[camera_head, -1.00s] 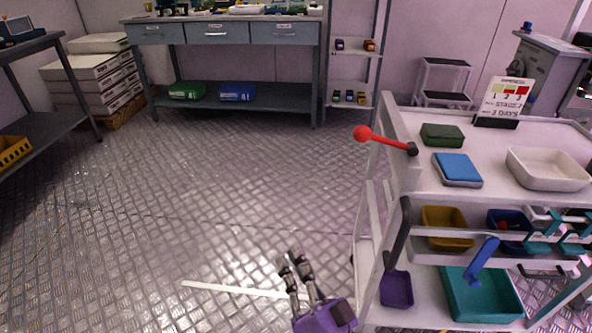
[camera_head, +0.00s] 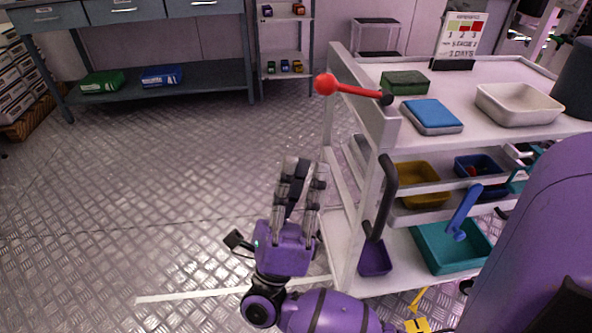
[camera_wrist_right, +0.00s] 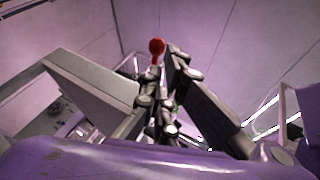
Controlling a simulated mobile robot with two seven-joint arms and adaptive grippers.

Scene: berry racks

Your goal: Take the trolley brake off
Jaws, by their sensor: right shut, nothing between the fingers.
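The white trolley (camera_head: 377,131) stands at the right. A red lever with a ball knob (camera_head: 325,84) sticks out to the left from a dark pivot (camera_head: 387,99) at the trolley's upper left corner. My right gripper (camera_head: 303,168) is shut and empty, pointing up, below and left of the lever and apart from it in the head view. In the right wrist view the red knob (camera_wrist_right: 157,47) shows beyond the tips of my right gripper (camera_wrist_right: 164,62). My left gripper is not in view.
The trolley top holds a green box (camera_head: 405,82), a blue-lidded box (camera_head: 432,115) and a white tray (camera_head: 519,104). A dark handle (camera_head: 387,185) rises from a purple bin (camera_head: 375,259) beside my right gripper. The floor to the left is clear.

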